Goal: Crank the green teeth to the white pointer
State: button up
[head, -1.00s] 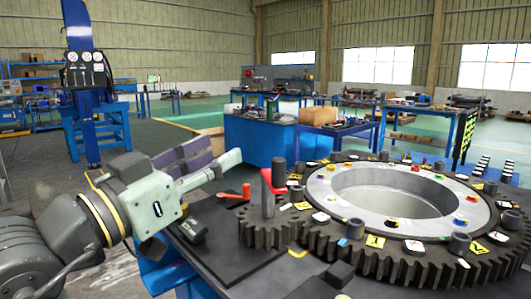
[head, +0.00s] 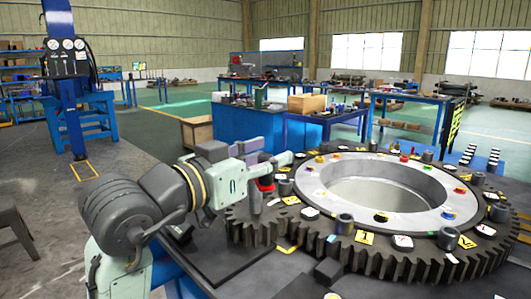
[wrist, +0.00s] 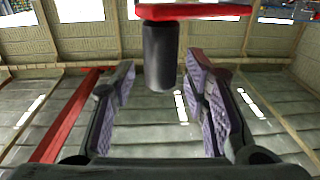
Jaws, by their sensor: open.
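A red crank (head: 266,186) stands on a post over the small dark gear (head: 250,232), which sits beside the large toothed ring (head: 375,252). My gripper (head: 273,160) is at the crank, partly hiding it. In the wrist view a dark cylindrical handle (wrist: 160,55) hangs from the red crank bar (wrist: 195,12). My open fingers (wrist: 160,90) stand on either side of the handle, with gaps on both sides. I cannot make out green teeth or a clear white pointer; the small gear is partly hidden by my arm.
The ring carries several dark posts (head: 345,223) and yellow and white tags (head: 365,237). A dark block (head: 328,271) lies in front of the ring. Blue workbenches (head: 245,122) stand behind. A stool (head: 12,225) is at far left. Open floor lies left of the stand.

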jog(key=shift+c, duration=0.5)
grip_shut()
dwell(0.5)
